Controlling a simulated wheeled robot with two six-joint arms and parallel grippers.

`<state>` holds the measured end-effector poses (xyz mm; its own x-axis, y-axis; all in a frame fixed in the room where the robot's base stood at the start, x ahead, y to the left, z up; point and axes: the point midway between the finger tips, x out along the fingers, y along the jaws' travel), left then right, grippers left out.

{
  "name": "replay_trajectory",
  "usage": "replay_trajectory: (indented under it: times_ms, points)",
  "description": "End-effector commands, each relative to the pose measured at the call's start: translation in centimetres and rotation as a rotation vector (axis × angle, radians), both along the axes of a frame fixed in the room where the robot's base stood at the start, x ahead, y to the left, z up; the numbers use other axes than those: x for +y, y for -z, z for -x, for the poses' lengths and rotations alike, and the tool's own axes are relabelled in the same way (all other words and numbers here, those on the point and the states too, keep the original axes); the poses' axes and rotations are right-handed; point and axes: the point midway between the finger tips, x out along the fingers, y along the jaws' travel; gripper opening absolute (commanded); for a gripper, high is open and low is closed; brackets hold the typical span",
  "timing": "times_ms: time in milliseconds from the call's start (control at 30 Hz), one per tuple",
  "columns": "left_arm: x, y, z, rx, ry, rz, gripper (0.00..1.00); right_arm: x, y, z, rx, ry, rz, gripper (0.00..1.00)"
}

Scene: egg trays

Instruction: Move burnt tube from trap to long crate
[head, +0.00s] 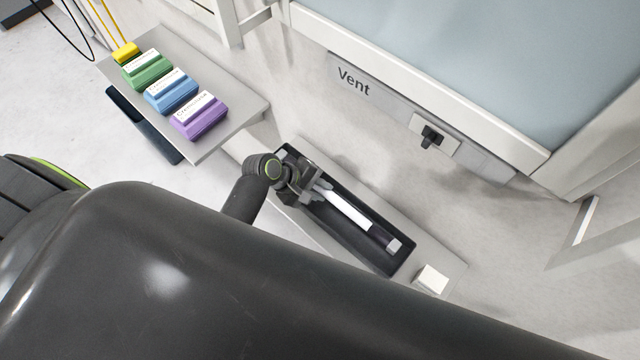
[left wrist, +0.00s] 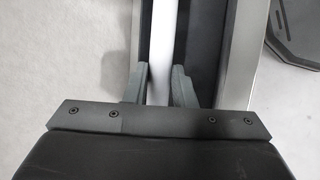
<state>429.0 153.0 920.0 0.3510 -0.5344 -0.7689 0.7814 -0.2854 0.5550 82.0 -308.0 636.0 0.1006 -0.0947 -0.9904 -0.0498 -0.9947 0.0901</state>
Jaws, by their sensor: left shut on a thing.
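A white tube (head: 346,211) with a dark section near its lower right end and a grey end cap lies lengthwise in a long black crate (head: 404,262). My left gripper (head: 316,186) is over the upper left part of the crate, shut on the tube. In the left wrist view the two fingers (left wrist: 158,88) are on either side of the white tube (left wrist: 161,40), and the dark inside of the crate (left wrist: 205,45) shows beside it. The trap is not one I can pick out. My right gripper is not in view.
The crate sits on a grey shelf (head: 440,262) with a small white block (head: 431,279) near its end. Another shelf (head: 235,105) at upper left holds green, blue and purple labelled blocks. A cabinet with a "Vent" panel (head: 380,92) and a black switch stands behind.

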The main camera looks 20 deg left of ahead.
Motion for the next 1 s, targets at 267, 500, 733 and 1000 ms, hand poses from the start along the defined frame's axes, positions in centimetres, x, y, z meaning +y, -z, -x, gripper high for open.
replay_trajectory:
  times_ms: [267,500,733,1000]
  points:
    - [0.0,2.6,0.0,-0.001,0.000,0.001,0.10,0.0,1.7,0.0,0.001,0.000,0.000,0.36]
    - [0.0,4.3,0.0,0.001,0.000,0.001,0.10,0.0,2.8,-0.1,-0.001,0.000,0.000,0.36]
    - [0.0,5.2,0.0,0.000,-0.001,0.002,0.10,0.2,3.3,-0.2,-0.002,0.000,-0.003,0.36]
    - [0.0,5.3,0.0,-0.001,0.000,0.001,0.10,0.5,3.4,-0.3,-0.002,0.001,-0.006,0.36]
